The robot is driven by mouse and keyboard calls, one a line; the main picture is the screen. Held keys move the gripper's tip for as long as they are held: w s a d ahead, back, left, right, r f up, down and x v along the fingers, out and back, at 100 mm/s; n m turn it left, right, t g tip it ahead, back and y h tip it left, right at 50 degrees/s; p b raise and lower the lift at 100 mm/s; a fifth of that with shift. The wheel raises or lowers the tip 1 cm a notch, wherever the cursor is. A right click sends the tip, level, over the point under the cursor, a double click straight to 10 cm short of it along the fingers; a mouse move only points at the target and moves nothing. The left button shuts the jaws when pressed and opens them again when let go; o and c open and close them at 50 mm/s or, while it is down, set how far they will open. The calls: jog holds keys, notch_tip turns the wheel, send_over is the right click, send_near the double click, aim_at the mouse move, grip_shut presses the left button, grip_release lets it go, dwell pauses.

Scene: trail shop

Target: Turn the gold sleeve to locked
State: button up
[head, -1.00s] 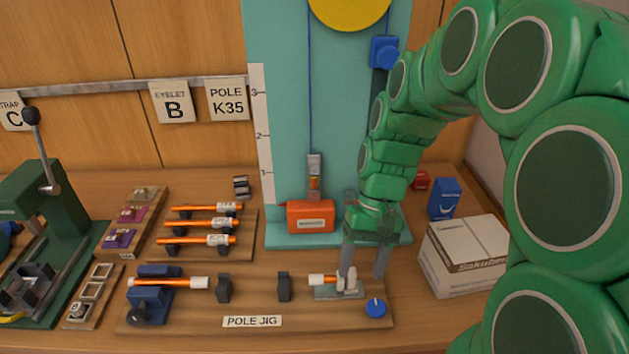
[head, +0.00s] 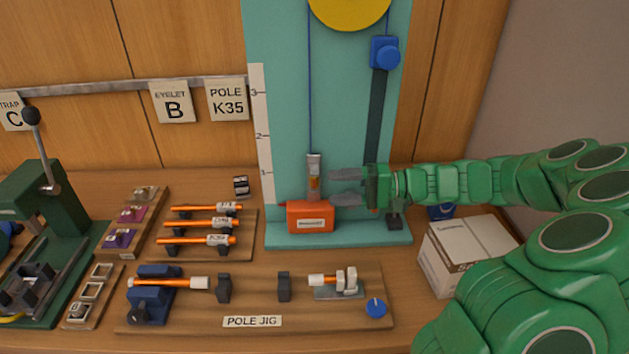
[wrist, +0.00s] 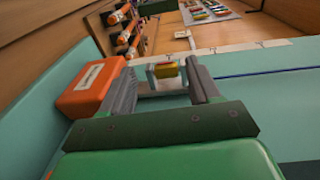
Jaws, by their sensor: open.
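The gold sleeve (head: 314,183) sits on a grey metal piece (head: 313,162) that hangs on the blue cord, just above the orange block (head: 311,216). My gripper (head: 337,187) reaches in from the right, level with the sleeve, its fingers open and pointing left. The orange block (wrist: 92,86) is close beside the left finger there.
A teal stand (head: 280,120) rises behind, with a scale strip (head: 262,135) on its left and a blue fitting (head: 384,53) at upper right. The pole jig (head: 190,316) lies in front. A white carton (head: 462,262) stands at right, below my arm.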

aim_at(314, 187)
jog(key=shift+m+t+y, duration=0.3)
jog(key=shift+t, duration=0.4)
jog(key=shift+w+a, duration=0.45)
jog(key=shift+a, duration=0.55)
jog(key=shift+w+a, duration=0.45)
jog(key=shift+a, duration=0.5)
jog(key=shift+w+a, duration=0.45)
jog(key=shift+a, duration=0.55)
jog(key=c, duration=1)
jog(key=shift+m+t, duration=0.8)
jog(key=shift+t, duration=0.4)
jog(key=o, duration=1)
